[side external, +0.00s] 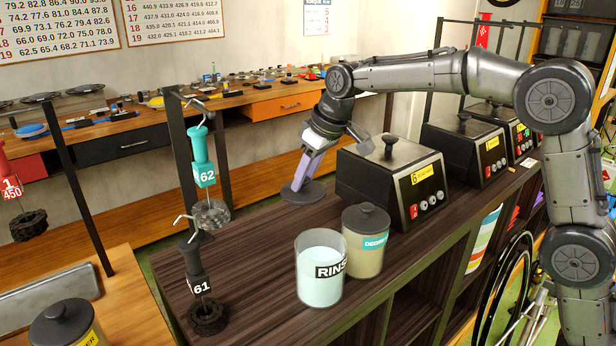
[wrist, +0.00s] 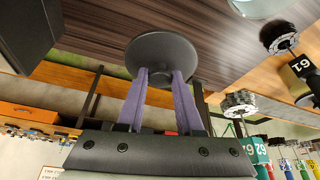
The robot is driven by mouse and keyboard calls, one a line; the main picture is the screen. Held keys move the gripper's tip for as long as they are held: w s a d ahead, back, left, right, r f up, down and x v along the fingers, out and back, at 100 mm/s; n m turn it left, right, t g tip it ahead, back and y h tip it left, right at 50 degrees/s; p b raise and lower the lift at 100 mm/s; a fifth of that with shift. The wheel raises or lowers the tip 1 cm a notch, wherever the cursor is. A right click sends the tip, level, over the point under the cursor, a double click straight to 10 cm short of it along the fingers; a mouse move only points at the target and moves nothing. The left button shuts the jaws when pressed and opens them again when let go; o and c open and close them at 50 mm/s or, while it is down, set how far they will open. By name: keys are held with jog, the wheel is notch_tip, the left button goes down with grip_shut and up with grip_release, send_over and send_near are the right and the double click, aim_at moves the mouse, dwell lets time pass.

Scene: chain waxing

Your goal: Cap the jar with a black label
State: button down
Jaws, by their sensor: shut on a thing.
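The jar with a black label (side external: 320,275) reads "RINS…" and holds pale blue liquid. It stands open on the dark wooden bench, and part of it shows at the top right edge of the wrist view (wrist: 262,6). My gripper (side external: 299,184) is shut on a round dark lid (side external: 312,190) and holds it above the bench, behind and slightly left of the open jar. In the wrist view the purple fingers (wrist: 159,82) pinch the lid (wrist: 162,50) by its knob. The lid is apart from the jar.
A lidded jar with a teal label (side external: 366,243) stands right beside the open jar. A black wax heater (side external: 390,182) is behind it.

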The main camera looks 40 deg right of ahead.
jog(key=s+a+r+n+y, duration=0.1)
jog(key=s+a+r, duration=0.15)
jog(key=s, duration=0.35)
jog(key=s+a+r+n, duration=0.2)
jog(key=s+a, duration=0.2)
jog(key=s, duration=0.3)
send_over(320, 269)
jog(key=w+d, duration=0.3)
notch_tip(320, 269, down, 6)
jog(key=shift+d+f, duration=0.15)
jog(key=shift+c, duration=2.4)
grip_release()
